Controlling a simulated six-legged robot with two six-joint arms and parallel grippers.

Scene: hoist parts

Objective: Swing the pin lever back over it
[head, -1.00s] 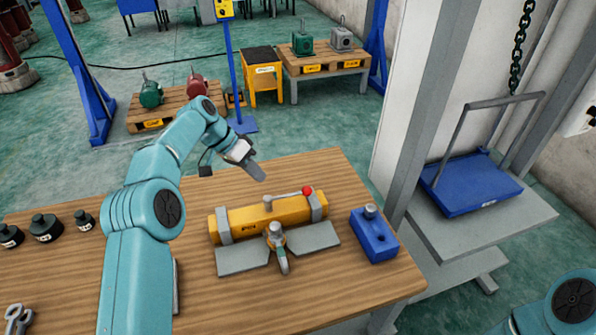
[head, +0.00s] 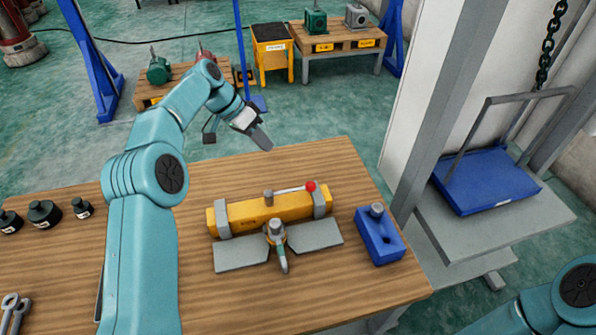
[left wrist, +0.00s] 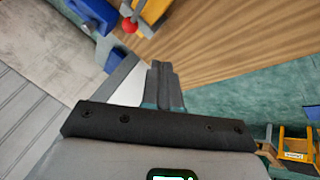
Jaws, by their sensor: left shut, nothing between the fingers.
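The pin lever (head: 290,190) is a thin grey rod with a red ball knob (head: 311,186). It lies along the top of the yellow beam (head: 250,211), from a grey post (head: 268,197) to the right end. The red knob also shows in the left wrist view (left wrist: 130,25). A grey-topped fitting with a hanging hook-like end (head: 277,240) sits at the beam's front middle. My left gripper (head: 265,142) is shut and empty, above the table's far edge, behind the beam and apart from the lever. My right gripper is out of view.
Grey plates (head: 242,254) lie before the beam. A blue block with a grey peg (head: 378,238) stands to its right. Dark weights (head: 44,214) stand at the left. A blue tray (head: 488,180) is beyond the table's right edge. The table front (head: 230,300) is clear.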

